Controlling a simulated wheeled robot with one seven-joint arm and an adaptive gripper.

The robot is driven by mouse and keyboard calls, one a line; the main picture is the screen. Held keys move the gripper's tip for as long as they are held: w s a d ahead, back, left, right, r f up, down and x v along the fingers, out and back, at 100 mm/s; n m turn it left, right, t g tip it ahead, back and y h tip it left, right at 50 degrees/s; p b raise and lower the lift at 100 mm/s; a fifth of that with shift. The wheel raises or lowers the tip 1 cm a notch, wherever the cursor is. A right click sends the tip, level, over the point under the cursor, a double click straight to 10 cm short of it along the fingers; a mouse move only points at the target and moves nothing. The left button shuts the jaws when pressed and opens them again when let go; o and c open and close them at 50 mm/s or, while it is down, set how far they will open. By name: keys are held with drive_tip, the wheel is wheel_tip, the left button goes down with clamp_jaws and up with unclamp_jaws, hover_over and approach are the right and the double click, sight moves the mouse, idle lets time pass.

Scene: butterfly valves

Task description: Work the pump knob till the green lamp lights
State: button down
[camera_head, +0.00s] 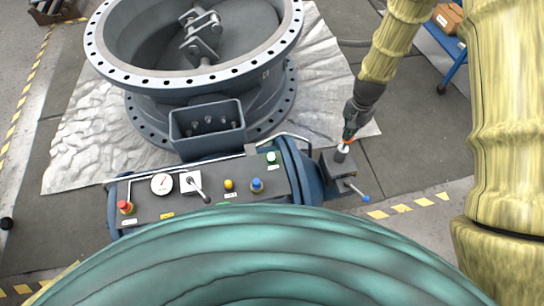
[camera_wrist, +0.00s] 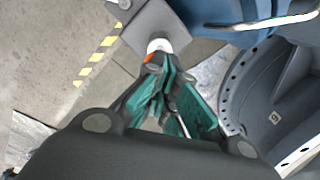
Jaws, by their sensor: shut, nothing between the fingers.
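The control panel (camera_head: 205,198) shows a green-topped piece (camera_head: 271,157) at its upper right that looks like the lamp; I cannot tell whether it is lit. A blue round knob (camera_head: 257,185) sits below it. A grey block (camera_head: 335,165) is at the panel's right end, with a short grey post and a blue-tipped lever (camera_head: 357,190). I cannot tell which control is the pump knob. My gripper (camera_head: 347,136) is shut and empty, pointing down at the post. In the wrist view its green-padded fingers (camera_wrist: 168,95) are just short of the post's white-and-orange part (camera_wrist: 157,46).
A large flanged butterfly valve (camera_head: 197,85) stands behind the panel on a crumpled grey sheet (camera_head: 85,140). The panel also has a red button (camera_head: 125,207), a gauge (camera_head: 162,184), a lever switch (camera_head: 194,184) and a yellow button (camera_head: 228,184). Floor right of the block is clear.

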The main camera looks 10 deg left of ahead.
drive_tip(key=shift+r, duration=0.1)
wheel_tip(320, 180, up, 8)
drive_tip(key=p, duration=0.5)
drive_tip(key=shift+p, duration=0.35)
idle(0.6)
drive_tip(key=s+d+f+n, duration=0.1)
drive_tip(key=s+f+n, duration=0.1)
drive_tip(key=s+f, duration=0.45)
drive_tip(key=s+d+f+n, duration=0.15)
drive_tip(key=s+f, duration=0.25)
drive_tip(key=s, duration=0.6)
drive_tip(key=s+f+n, duration=0.1)
drive_tip(key=s+n, duration=0.1)
drive_tip(key=s, duration=0.8)
drive_tip(key=s+d+f+n, duration=0.1)
drive_tip(key=s+n, duration=0.1)
drive_tip(key=s, duration=0.8)
drive_tip(key=shift+f, duration=0.35)
